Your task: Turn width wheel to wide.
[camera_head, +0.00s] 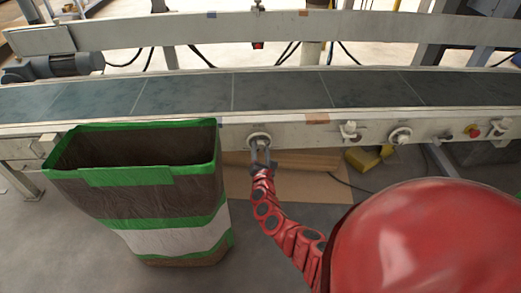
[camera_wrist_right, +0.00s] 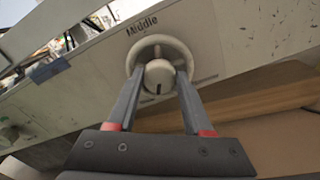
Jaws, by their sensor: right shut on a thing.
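The width wheel (camera_head: 259,138) is a pale round handwheel on the conveyor's front rail, just right of the bag. In the right wrist view the wheel (camera_wrist_right: 160,46) has a rim, spokes and a round hub knob (camera_wrist_right: 158,79) with a dark mark pointing down. The label "Middle" (camera_wrist_right: 142,25) is on the rail above it. My right gripper (camera_head: 261,148) reaches the wheel from the front. In the right wrist view its fingers (camera_wrist_right: 158,84) sit on either side of the hub, shut on it. My left gripper is not in view.
A green and brown open bag (camera_head: 170,220) stands left of my right arm. The conveyor belt (camera_head: 280,91) runs behind. More knobs (camera_head: 349,131) (camera_head: 400,135) and a red button (camera_head: 473,130) are on the rail to the right. Cardboard (camera_head: 310,185) lies on the floor below.

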